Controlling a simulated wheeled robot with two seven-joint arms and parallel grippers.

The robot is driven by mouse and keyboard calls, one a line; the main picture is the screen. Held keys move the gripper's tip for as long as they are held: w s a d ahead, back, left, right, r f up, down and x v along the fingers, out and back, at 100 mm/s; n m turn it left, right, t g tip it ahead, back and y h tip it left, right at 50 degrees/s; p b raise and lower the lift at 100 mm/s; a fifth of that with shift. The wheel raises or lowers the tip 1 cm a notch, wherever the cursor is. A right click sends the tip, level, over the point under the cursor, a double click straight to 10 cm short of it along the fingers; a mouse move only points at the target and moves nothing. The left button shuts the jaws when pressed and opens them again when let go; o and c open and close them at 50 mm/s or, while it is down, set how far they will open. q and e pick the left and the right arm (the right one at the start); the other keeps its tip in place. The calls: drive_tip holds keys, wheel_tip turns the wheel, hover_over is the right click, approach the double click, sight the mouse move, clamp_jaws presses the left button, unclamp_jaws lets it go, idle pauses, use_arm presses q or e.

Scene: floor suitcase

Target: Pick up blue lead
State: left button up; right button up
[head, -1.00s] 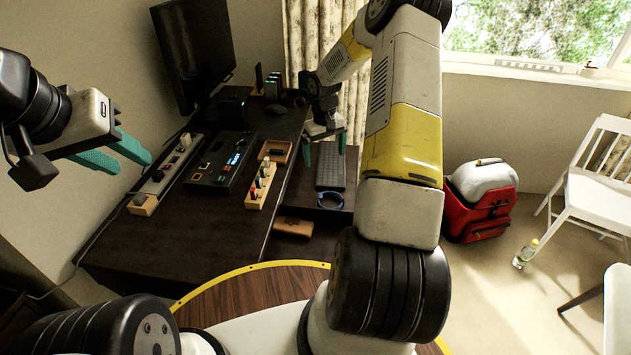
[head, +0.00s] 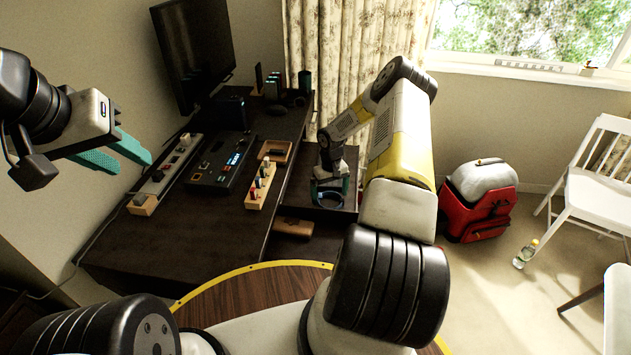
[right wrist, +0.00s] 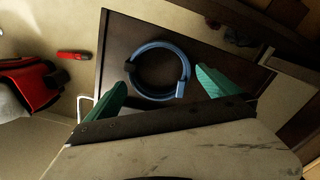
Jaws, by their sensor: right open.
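The blue lead (head: 326,206) is a coiled blue ring lying on the dark lower shelf beside the desk. In the right wrist view the blue lead (right wrist: 137,80) shows as a loop with dark and blue connector pieces. My right gripper (head: 330,187) is above the lead in the head view. In the right wrist view its green fingers (right wrist: 162,82) are spread apart, with the near part of the loop between them and nothing gripped. My left gripper (head: 132,166) is open and empty, raised at the left, away from the lead.
The dark desk (head: 160,240) carries a control panel (head: 222,163), a peg strip (head: 262,186) and a power strip (head: 165,173). A brown item (head: 294,228) lies below.

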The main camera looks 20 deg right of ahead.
drive_tip(key=shift+f, duration=0.4)
drive_tip(key=shift+c, duration=0.2)
drive_tip(key=c, duration=1.3)
